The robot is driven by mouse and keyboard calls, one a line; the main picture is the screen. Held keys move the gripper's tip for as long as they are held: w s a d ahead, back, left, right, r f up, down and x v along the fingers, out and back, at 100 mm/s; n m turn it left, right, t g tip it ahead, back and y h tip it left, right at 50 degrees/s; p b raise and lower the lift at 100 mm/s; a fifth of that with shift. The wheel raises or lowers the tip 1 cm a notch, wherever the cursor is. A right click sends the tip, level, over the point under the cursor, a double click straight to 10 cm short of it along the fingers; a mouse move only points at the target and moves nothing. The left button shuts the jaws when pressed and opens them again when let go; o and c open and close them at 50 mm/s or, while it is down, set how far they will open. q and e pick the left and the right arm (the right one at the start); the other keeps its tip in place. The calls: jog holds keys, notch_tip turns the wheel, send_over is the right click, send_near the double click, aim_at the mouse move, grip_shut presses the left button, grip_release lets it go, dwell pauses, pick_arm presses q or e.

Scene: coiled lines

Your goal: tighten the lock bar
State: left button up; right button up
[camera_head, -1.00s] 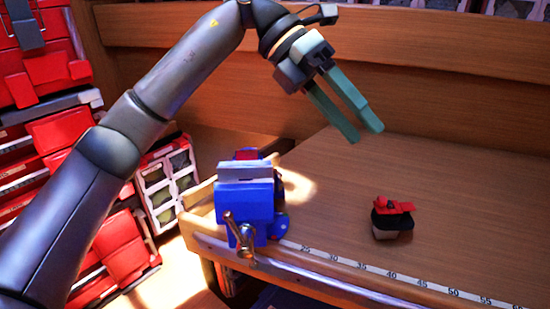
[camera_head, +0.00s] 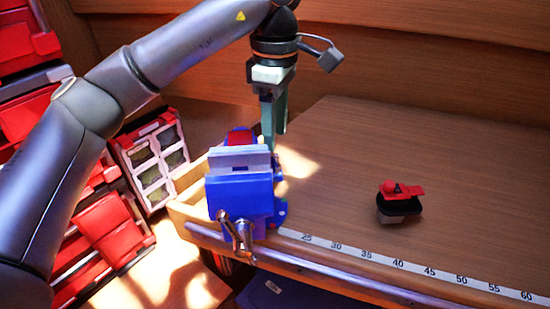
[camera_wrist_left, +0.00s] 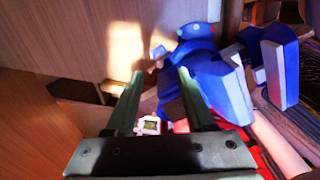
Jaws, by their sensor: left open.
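A blue vise (camera_head: 240,198) with grey jaws is mounted at the bench's front left corner, and a metal crank handle (camera_head: 238,234) hangs on its front. The vise also shows at the upper right of the left wrist view (camera_wrist_left: 222,85). A small pale knob (camera_wrist_left: 158,51) sticks out beside its blue base there; I cannot tell whether it is the lock bar. My left gripper (camera_head: 271,143) points down just behind and right of the vise jaws. In the left wrist view its green fingers (camera_wrist_left: 160,72) are apart with nothing gripped between them. My right gripper is not in view.
A black and red tool (camera_head: 400,202) lies on the bench to the right. A measuring strip (camera_head: 400,265) runs along the front edge. Red bins (camera_head: 105,225) and a case with windows (camera_head: 155,160) stand left. The bench's middle is clear.

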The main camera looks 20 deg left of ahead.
aim_at(275, 156)
pick_arm(q)
notch_tip(275, 156, down, 7)
jog(key=shift+r, duration=0.15)
grip_shut()
dwell(0.5)
